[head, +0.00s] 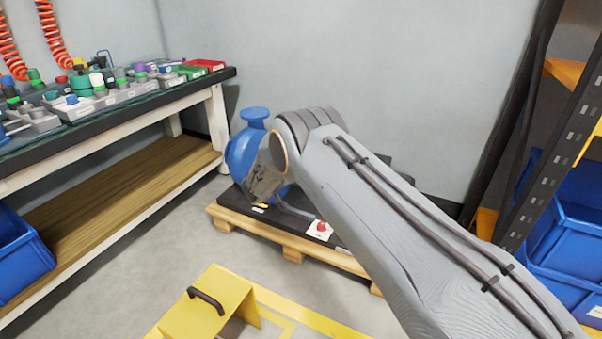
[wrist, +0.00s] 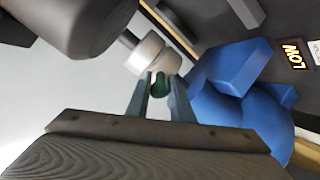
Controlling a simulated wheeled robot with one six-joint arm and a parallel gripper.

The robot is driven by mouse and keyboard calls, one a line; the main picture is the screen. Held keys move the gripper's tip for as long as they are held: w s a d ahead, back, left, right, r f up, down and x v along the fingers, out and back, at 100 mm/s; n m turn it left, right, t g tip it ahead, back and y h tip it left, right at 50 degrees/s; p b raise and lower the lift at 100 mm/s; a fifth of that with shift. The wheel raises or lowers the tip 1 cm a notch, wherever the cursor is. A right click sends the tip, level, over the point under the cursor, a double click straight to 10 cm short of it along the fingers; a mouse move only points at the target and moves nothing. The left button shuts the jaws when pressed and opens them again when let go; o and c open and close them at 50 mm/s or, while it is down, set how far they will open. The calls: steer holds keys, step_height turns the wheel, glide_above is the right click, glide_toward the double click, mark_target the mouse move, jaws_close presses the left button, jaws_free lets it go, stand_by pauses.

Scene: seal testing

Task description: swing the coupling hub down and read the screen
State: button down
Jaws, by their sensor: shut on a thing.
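In the wrist view, my gripper (wrist: 161,90) is shut on a small dark green piece (wrist: 160,82). A pale, round, cylinder-like part (wrist: 152,54) sits just beyond the fingertips; it may be the coupling hub, but I cannot tell for sure. A blue pump (wrist: 235,90) is close to the right of the fingers. The pump also shows in the head view (head: 243,150), standing on a low pallet (head: 290,240). There my arm covers much of the pump's right side and the fingertips are hidden. I cannot make out a screen in either view.
A large dark grey rounded body (wrist: 85,25) fills the wrist view's upper left. In the head view, a red button (head: 321,227) sits on the pallet, a yellow step (head: 205,305) in front and a workbench (head: 110,110) at left.

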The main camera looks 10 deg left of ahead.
steer(key=shift+s+a+f, duration=0.1)
steer(key=shift+a+f, duration=0.1)
steer(key=c, duration=1.8)
jaws_free()
steer(key=shift+a, duration=0.1)
steer(key=shift+o, duration=0.2)
steer(key=shift+d, duration=0.2)
steer(key=shift+r, duration=0.1)
steer(key=p+v, duration=0.3)
steer(key=v, duration=0.4)
steer(key=shift+s, duration=0.35)
steer(key=shift+a+r, duration=0.1)
steer(key=shift+r, duration=0.05)
